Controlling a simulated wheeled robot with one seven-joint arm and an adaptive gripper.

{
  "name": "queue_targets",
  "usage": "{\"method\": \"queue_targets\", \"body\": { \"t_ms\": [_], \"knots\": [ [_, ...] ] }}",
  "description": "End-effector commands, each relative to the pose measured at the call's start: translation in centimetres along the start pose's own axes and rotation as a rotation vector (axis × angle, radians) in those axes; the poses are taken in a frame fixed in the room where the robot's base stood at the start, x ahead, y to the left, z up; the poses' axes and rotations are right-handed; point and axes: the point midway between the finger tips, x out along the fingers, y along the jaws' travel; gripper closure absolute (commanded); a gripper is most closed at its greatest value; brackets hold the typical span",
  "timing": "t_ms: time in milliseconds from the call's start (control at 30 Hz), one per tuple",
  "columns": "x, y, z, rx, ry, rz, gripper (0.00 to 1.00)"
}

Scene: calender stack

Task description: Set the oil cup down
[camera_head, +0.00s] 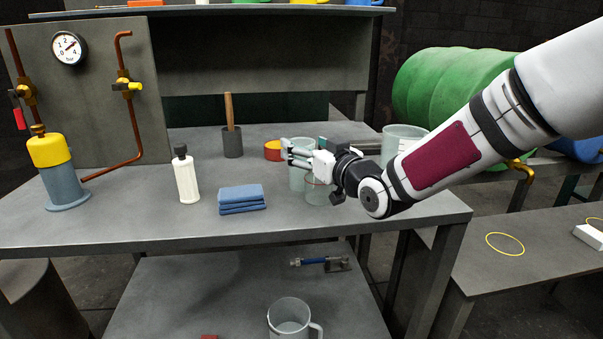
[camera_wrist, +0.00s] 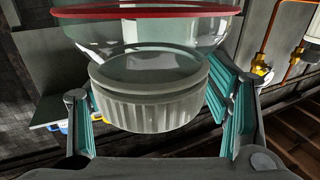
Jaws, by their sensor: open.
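A clear cup with a red rim (camera_wrist: 150,12) and a pale ribbed round part (camera_wrist: 150,108) fills the middle of the wrist view; I take it for the oil cup. My gripper (camera_wrist: 150,112) has its teal-padded fingers apart on either side of the ribbed part. A gap shows at least on the left. In the head view, my gripper (camera_head: 287,152) is low over the right part of the workbench, its fingers pointing left. Clear vessels stand below and beside it, one with a reddish ring (camera_head: 318,192). My wrist partly hides them, so I cannot tell what each rests on.
The grey workbench (camera_head: 120,228) bears a white bottle (camera_head: 187,180), folded blue cloths (camera_head: 241,199), a dark pot with a wooden handle (camera_head: 232,142) and a red-orange tin (camera_head: 272,151). A clear jug (camera_head: 402,140) stands behind my arm. The bench's front left is clear.

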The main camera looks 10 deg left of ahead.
Motion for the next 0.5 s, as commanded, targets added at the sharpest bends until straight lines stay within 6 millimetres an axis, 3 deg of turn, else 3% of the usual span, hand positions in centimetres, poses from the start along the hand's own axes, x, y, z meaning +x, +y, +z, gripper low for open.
{"method": "queue_targets", "body": {
  "t_ms": [267,400,500],
  "knots": [
    [0.26,-0.02,-0.01,0.000,0.000,0.000,0.31],
    [0.24,-0.01,-0.01,0.000,0.000,0.000,0.63],
    [0.24,0.00,-0.01,0.000,-0.001,0.000,0.81]
  ]
}}
